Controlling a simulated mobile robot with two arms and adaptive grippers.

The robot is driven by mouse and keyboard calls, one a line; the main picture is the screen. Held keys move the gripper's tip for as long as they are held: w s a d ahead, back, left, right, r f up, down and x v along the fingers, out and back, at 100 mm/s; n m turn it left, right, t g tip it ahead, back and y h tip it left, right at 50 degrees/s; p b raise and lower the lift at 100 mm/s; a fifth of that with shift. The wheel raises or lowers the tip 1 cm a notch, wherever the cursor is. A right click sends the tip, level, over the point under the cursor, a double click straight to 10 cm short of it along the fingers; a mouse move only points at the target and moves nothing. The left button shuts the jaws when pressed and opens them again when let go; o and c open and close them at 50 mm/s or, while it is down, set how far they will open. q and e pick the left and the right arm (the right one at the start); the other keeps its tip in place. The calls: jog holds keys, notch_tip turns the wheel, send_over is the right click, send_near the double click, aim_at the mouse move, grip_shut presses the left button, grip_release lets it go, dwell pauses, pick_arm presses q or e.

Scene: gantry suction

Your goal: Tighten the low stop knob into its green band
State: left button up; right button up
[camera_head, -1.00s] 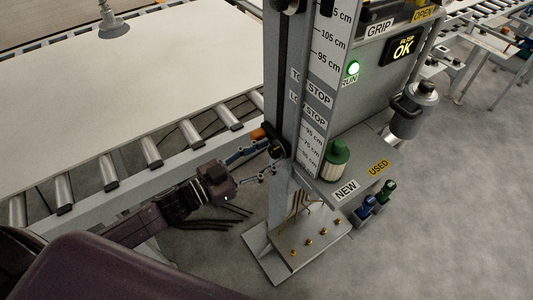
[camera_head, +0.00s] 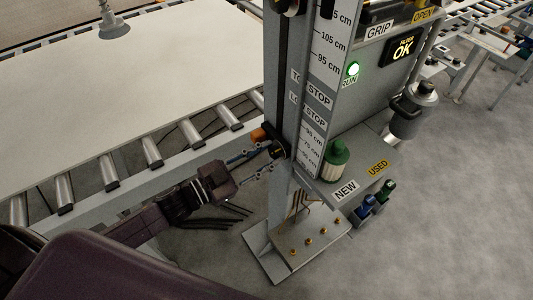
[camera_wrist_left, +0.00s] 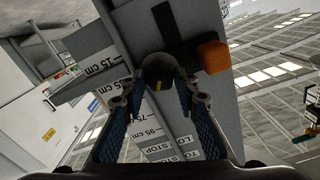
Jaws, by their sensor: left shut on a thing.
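The low stop knob (camera_head: 279,150) is a dark round knob on the left side of the upright column, beside an orange block (camera_head: 258,135). In the left wrist view the knob (camera_wrist_left: 158,70) has a short yellow mark and sits between the fingertips, with the orange block (camera_wrist_left: 213,56) to its right. My left gripper (camera_head: 272,158) is shut on the knob, one finger on each side; its blue-padded fingers also show in the left wrist view (camera_wrist_left: 159,88). I cannot make out a green band; the fingers partly cover the knob. My right gripper is not in view.
The column (camera_head: 283,208) carries a centimetre scale and stop labels. A roller conveyor (camera_head: 150,150) with a large pale panel (camera_head: 110,85) lies left. A shelf with a green-topped filter (camera_head: 337,160) stands right of the column. A base plate with brass bolts (camera_head: 309,242) is below.

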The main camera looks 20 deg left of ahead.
pick_arm(q)
jog(key=shift+m, duration=1.1)
jog(key=o, duration=1.1)
jog(key=shift+o, duration=0.2)
jog(key=shift+s+a+f, duration=0.1)
jog(key=shift+s+a, duration=0.25)
jog(key=shift+s, duration=0.1)
jog(key=v, duration=1.1)
